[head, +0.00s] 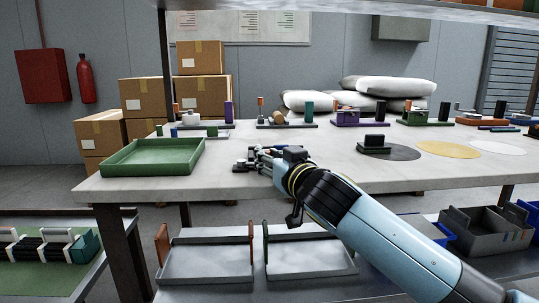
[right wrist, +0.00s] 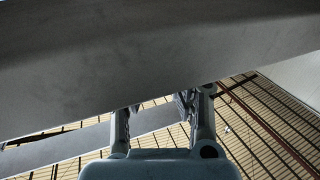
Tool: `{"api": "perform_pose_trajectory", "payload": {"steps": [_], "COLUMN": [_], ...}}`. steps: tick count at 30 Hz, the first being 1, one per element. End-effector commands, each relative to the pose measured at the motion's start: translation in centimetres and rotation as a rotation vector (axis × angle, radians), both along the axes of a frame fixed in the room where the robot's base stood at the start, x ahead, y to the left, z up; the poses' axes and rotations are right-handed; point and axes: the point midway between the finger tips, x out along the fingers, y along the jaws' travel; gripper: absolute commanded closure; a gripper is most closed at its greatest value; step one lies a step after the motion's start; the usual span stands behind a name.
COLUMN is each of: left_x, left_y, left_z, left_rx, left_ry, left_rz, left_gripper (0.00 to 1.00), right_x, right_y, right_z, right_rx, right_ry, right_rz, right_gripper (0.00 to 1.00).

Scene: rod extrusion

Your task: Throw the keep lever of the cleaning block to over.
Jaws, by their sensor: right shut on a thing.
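My right gripper (head: 255,162) is over the front edge of the pale table in the head view, with its arm coming in from the right. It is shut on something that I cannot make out. I cannot tell which thing is the cleaning block, and no keep lever can be made out. A small black block (head: 374,142) stands on a dark round mat to the right of the gripper, apart from it. My left gripper is not in view.
A green tray (head: 153,172) sits left of the gripper on the table (head: 300,187). Yellow (head: 448,149) and white (head: 497,147) round mats lie at right. Several small fixtures (head: 287,124) line the back. Two metal trays (head: 205,263) are below. The table's middle is clear.

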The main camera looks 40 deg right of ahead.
Motion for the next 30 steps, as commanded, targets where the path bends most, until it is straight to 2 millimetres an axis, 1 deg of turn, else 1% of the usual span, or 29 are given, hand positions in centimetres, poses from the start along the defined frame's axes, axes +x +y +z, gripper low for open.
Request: {"api": "perform_pose_trajectory", "payload": {"steps": [1,3,5,15,16,21,30], "left_x": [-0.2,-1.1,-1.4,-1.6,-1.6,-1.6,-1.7], "left_y": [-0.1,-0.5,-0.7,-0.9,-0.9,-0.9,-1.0], "left_z": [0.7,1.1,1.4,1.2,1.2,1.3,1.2], "left_rx": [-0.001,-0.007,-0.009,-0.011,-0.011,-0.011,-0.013], "left_ry": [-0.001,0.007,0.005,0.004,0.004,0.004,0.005], "left_rz": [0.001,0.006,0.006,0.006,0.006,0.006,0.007], "left_gripper": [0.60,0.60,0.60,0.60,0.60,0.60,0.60], "right_x": [0.0,0.2,0.3,0.4,0.4,0.4,0.4], "right_y": [-0.4,-0.7,-0.8,-0.9,-0.9,-0.9,-0.9], "right_z": [0.2,0.2,0.1,-0.5,-0.5,-0.5,-0.6], "right_rx": [-0.005,-0.002,-0.001,0.004,0.004,0.004,0.004], "right_ry": [0.009,0.011,0.010,0.010,0.010,0.011,0.014], "right_rz": [0.032,0.083,0.112,0.136,0.136,0.135,0.134], "right_gripper": [1.00,1.00,1.00,1.00,0.79,0.57,0.57]}}
